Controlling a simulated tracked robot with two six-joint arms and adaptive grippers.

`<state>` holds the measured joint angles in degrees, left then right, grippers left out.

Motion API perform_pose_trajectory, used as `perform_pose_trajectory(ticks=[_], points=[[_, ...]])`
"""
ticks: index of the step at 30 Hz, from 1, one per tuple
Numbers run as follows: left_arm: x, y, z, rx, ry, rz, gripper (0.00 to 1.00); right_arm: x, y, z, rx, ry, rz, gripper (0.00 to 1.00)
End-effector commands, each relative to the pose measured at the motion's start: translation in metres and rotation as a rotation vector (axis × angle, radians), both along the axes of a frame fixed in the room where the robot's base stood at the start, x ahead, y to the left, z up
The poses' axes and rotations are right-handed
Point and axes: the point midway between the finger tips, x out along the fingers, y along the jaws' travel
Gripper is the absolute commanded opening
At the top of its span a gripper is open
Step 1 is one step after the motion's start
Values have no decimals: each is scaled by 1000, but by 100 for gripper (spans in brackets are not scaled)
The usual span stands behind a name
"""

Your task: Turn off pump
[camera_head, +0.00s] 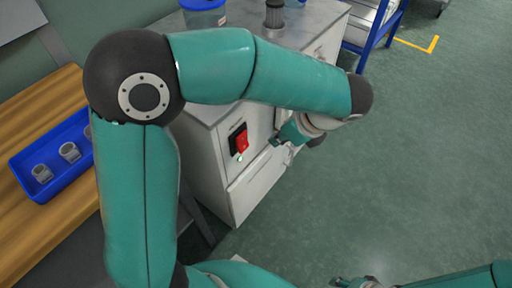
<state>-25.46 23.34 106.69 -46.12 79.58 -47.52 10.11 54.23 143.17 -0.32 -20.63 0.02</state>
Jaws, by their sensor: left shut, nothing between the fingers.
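A red switch (242,140) in a black frame sits on the front of a light grey cabinet (205,160). A small green light (239,158) glows just below the switch. My left arm arches over the cabinet, and its gripper (276,141) is shut and empty. In the picture its tip is a little right of the switch, with a visible gap between them. The forearm and wrist hide part of the cabinet front. My right gripper (356,283) is cut off by the bottom edge, so its fingers cannot be judged.
A blue-lidded container (204,14) and a dark-topped cylinder (274,14) stand on the cabinet top. At left, a blue tray (37,188) with small cups lies on a wooden table (55,225). A blue-framed rack (378,30) stands behind. The green floor at right is clear.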

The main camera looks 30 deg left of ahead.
Motion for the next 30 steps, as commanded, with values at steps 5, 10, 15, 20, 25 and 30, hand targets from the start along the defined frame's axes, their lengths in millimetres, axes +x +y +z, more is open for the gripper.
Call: perform_pose_trajectory(ticks=[5, 10, 15, 20, 25, 30], points=[[-5, -1, -10, -21, 0, -1, 0, 0, 0, -26, 0, 0, 0, 40], [-6, -1, -6, -24, 2, 0, 0, 0, 0, -23, 0, 0, 0, 40], [-6, -1, -7, -23, 2, 0, 0, 0, 0, -23, 0, 0, 0, 40], [-5, 3, -14, -22, 2, 1, 0, 0, 0, -26, 0, 0, 0, 40], [-5, 14, -35, -22, 5, 2, 0, 0, 0, -34, 0, 0, 0, 40], [-4, 31, -66, -22, 6, 3, 0, 0, 0, -45, 0, 0, 0, 40]])
